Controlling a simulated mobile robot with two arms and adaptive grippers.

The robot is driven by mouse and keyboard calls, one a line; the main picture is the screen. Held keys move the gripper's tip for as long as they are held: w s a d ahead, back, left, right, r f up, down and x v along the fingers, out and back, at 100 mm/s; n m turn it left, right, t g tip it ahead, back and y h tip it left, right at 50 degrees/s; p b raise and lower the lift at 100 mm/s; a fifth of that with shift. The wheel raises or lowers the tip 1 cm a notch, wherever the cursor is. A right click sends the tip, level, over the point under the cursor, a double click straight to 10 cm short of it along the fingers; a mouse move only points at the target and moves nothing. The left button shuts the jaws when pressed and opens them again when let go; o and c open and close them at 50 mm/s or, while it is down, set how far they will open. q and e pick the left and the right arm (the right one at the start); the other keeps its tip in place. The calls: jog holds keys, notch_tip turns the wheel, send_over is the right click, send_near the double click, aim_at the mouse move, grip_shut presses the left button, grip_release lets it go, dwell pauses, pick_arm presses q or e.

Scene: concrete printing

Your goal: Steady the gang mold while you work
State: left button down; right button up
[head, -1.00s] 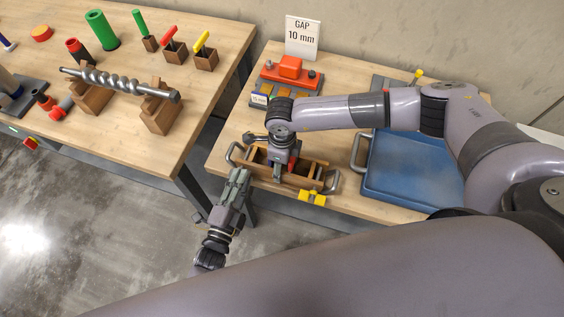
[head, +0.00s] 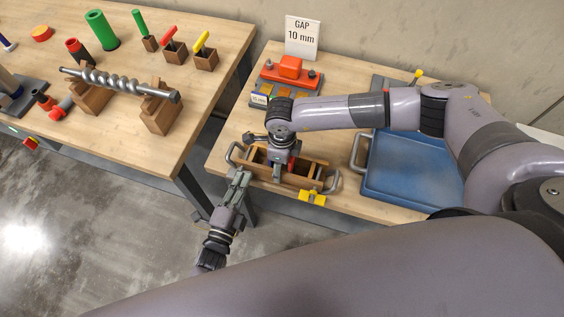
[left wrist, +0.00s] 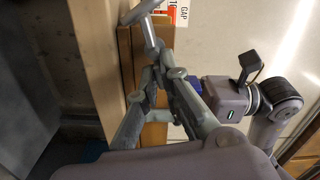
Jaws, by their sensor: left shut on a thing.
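The gang mold (head: 309,182) is a long wooden box with compartments and a bent grey handle at each end. It sits on the light wooden table near its front edge. My left gripper (head: 241,174) is shut on the mold's left handle (head: 232,154). In the left wrist view the fingers (left wrist: 160,75) meet by the grey handle bar (left wrist: 143,12), beside the mold's brown wood (left wrist: 127,62). My right gripper (head: 282,160) points down into the mold's left half and hides part of it. Its fingertips are too small and covered to read.
A yellow piece (head: 313,198) is at the mold's front side. A blue tray (head: 405,180) lies to the right. Behind stand an orange-red tool (head: 290,68) and a "GAP 10 mm" sign (head: 302,36). Another table (head: 120,138) holds an auger on wooden stands.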

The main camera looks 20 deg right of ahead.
pick_arm(q)
jog(key=m, duration=0.3)
jog(key=shift+f, duration=0.35)
jog(key=m, duration=0.3)
jog(key=shift+a+f, duration=0.1)
jog(key=shift+f, duration=0.25)
jog(key=shift+f+m, duration=0.15)
jog(key=shift+m, duration=0.95)
jog(key=m, duration=0.5)
jog(key=shift+w+a+f, duration=0.15)
jog(key=shift+a+f, duration=0.15)
jog(key=shift+f, duration=0.1)
jog(key=m, duration=0.5)
jog(key=shift+w+a+f, duration=0.25)
jog(key=shift+a, duration=0.15)
